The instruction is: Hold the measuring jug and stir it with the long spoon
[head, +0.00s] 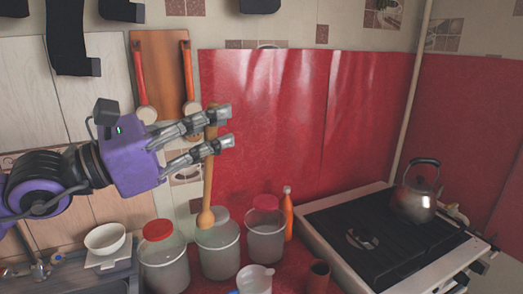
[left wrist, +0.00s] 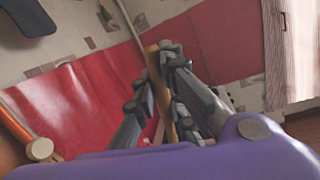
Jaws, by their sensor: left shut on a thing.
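My left gripper (head: 224,127) comes in from the left, raised above the counter, and is shut on the long wooden spoon (head: 208,183). The spoon hangs nearly upright, bowl end down, its bowl overlapping the middle canister in the picture. In the left wrist view the spoon (left wrist: 153,62) shows between the fingers. A pale measuring jug (head: 255,279) stands on the red counter at the bottom edge, below and right of the spoon, partly cut off. The spoon is apart from the jug. My right gripper is not in view.
Several canisters stand behind the jug, including a left one (head: 165,265) and a right one (head: 265,240). An orange bottle (head: 287,215) and a brown cup (head: 317,276) are near. A kettle (head: 416,195) sits on the stove (head: 365,245). A white bowl (head: 105,238) is left.

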